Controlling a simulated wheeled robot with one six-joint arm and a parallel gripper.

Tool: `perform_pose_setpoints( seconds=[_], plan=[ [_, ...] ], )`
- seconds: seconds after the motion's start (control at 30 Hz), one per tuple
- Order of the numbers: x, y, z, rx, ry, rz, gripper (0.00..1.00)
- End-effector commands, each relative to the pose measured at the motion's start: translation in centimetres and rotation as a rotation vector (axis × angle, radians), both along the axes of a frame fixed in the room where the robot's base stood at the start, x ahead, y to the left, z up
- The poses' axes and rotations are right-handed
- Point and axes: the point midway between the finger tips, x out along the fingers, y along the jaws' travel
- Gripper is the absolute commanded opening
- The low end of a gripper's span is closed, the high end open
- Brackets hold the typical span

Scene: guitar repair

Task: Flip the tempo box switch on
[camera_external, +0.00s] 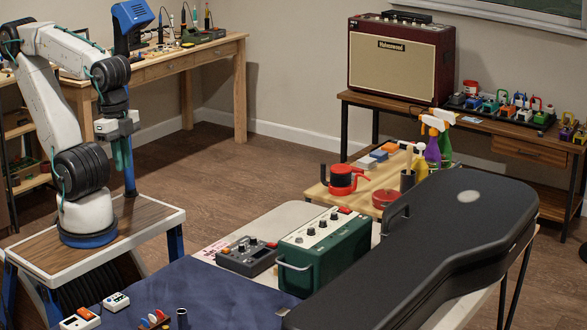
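No thing in view is clearly labelled as the tempo box, and I cannot tell which box it is. Candidates on the table are a dark grey box with knobs (247,258), a green box with a handle and several knobs (325,243), a small white box (116,302) and a white box with a red part (80,319). Their switches are too small to read. My gripper (122,155) hangs pointing down at the left, over my own base, well away from these boxes. Its fingers are small and seen edge-on, so their opening is unclear. Nothing is visibly held.
A black guitar case (430,235) fills the right of the table. A blue cloth (200,293) covers the front, largely bare. A wooden board (330,193) behind holds red items and spray bottles (432,150). An amplifier (402,65) stands on a back desk.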

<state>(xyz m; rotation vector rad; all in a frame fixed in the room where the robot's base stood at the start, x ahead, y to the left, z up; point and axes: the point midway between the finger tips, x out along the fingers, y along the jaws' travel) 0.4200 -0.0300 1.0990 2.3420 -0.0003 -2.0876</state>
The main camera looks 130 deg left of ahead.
Motion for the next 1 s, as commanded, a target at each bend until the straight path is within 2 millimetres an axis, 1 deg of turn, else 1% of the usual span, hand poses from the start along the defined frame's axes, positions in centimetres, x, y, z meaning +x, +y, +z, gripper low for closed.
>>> perform_pose_setpoints(
  seconds=[0.07, 0.17, 0.27, 0.47, 0.67, 0.77, 0.8, 0.87, 0.9, 1.0],
  plan=[
    [0.1, 0.4, -0.2, 0.000, 0.010, 0.024, 0.00],
    [0.5, 1.6, -1.1, -0.003, 0.060, 0.083, 0.00],
    [1.5, 3.2, -1.8, -0.013, 0.121, 0.164, 0.00],
    [4.9, 7.6, -3.5, -0.057, 0.194, 0.376, 0.00],
    [8.4, 13.4, -5.9, -0.105, 0.219, 0.638, 0.00],
    [9.9, 16.8, -7.5, -0.129, 0.217, 0.784, 0.00],
    [10.4, 18.2, -8.3, -0.138, 0.215, 0.843, 0.00],
    [11.2, 20.4, -9.4, -0.151, 0.209, 0.936, 0.00],
    [11.7, 22.0, -10.2, -0.159, 0.202, 0.999, 0.00],
    [12.7, 25.7, -12.1, -0.176, 0.178, 1.151, 0.00]
  ],
)
